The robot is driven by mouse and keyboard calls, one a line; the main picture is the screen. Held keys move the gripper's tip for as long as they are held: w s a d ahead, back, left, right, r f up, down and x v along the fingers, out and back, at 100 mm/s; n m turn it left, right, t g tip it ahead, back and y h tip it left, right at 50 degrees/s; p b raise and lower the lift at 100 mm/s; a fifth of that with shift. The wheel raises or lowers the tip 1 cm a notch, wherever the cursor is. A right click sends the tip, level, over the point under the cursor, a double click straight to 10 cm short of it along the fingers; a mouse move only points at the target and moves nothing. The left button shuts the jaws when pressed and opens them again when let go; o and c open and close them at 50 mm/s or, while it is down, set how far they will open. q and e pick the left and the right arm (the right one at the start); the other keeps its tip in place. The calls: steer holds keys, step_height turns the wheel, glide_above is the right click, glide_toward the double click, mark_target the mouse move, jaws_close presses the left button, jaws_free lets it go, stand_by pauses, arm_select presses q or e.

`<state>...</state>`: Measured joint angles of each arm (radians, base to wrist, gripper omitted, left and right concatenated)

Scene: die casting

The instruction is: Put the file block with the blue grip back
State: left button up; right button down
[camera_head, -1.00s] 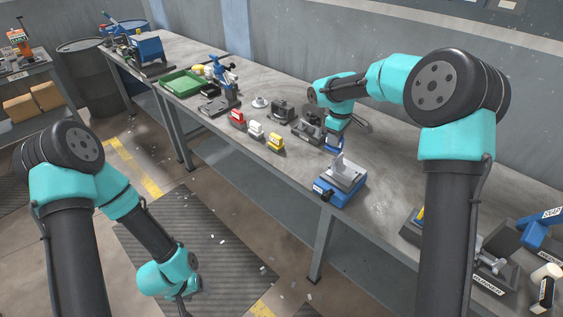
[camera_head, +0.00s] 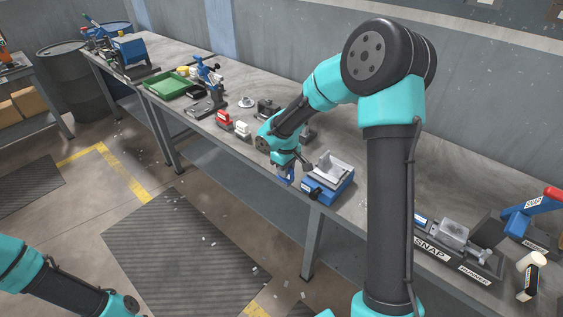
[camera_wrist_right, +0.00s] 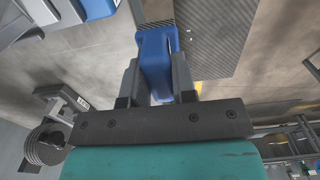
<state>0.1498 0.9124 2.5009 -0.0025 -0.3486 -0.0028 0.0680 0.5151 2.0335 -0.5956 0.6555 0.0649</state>
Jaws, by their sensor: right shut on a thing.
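My right gripper (camera_head: 285,165) is shut on the file block's blue grip (camera_head: 286,174), over the bench's front edge, just left of the blue fixture. In the right wrist view the blue grip (camera_wrist_right: 157,55) sits between the two fingers, with the floor showing below and beyond. The block's file face cannot be made out. A red-topped block (camera_head: 224,119) and a white-topped block (camera_head: 242,129) stand along the front edge, left of my right wrist. The place beside them is hidden by my wrist. My left arm shows at the lower left; its gripper is out of frame.
The blue fixture (camera_head: 328,190) holding a grey casting (camera_head: 330,165) stands close right of the gripper. A dark metal block (camera_head: 267,108) stands behind my wrist. A green tray (camera_head: 170,84) and blue press (camera_head: 206,85) are farther left. Labelled fixtures (camera_head: 455,240) fill the right end.

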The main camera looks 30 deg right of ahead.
steer(key=w+d+f, duration=0.1)
steer(key=w+d, duration=0.7)
steer(key=w, duration=0.5)
steer(key=shift+f, duration=0.2)
steer(key=shift+w, duration=0.15)
steer(key=shift+w+d+f, duration=0.1)
steer(key=shift+f, duration=0.8)
steer(key=shift+w+d+f, duration=0.1)
steer(key=shift+f, duration=0.75)
steer(key=shift+f, duration=0.15)
steer(key=c, duration=0.9)
jaws_free()
